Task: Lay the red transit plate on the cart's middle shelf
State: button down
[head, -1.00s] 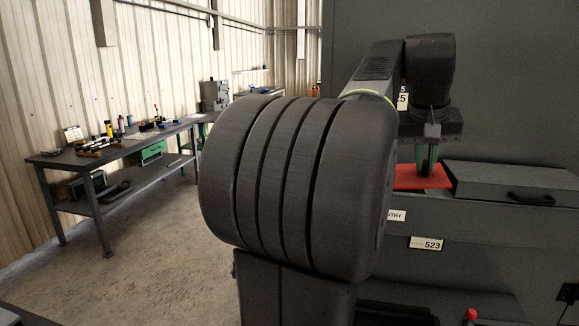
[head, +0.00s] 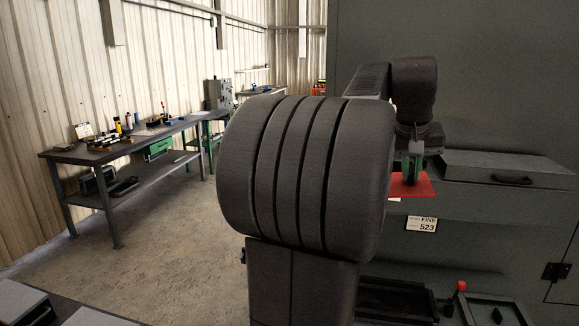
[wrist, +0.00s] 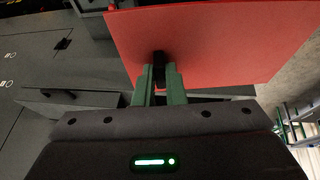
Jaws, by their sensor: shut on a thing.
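The red transit plate (head: 424,187) shows in the head view beyond my arm, in front of the dark grey enclosure. My large arm joint hides its left part. In the wrist view the plate (wrist: 225,45) fills the top middle as a flat red sheet. My gripper (wrist: 160,72) has green fingers shut on a small black grip on the plate. In the head view my gripper (head: 413,168) stands upright with the plate at its fingertips. I cannot make out the cart's middle shelf in either view.
The grey enclosure (head: 480,90) fills the right side, with a handled box (head: 510,170) jutting out and a label (head: 422,224) below. A red-knobbed lever (head: 460,287) stands low right. A workbench (head: 75,155) with tools stands at the left. The floor (head: 170,240) between is clear.

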jog(key=w+a+f+n, duration=0.1)
jog(key=w+a+f, duration=0.3)
jog(key=a+f, duration=0.3)
jog(key=w+a+f+n+y, duration=0.15)
jog(key=w+a+f, duration=0.3)
jog(key=f, duration=0.55)
jog(key=w+a+f+n, duration=0.2)
jog(key=w+a+f, duration=0.2)
jog(key=a+f, duration=0.35)
jog(key=s+a+f+m, duration=0.1)
jog(key=a+f, duration=0.2)
jog(key=f, duration=0.6)
jog(key=s+a+f+m, duration=0.1)
jog(key=a+f, duration=0.3)
jog(key=f, duration=0.5)
jog(key=shift+s+f+h, duration=0.35)
jog(key=shift+s+f, duration=0.05)
jog(key=shift+s, duration=0.1)
jog(key=shift+a, duration=0.1)
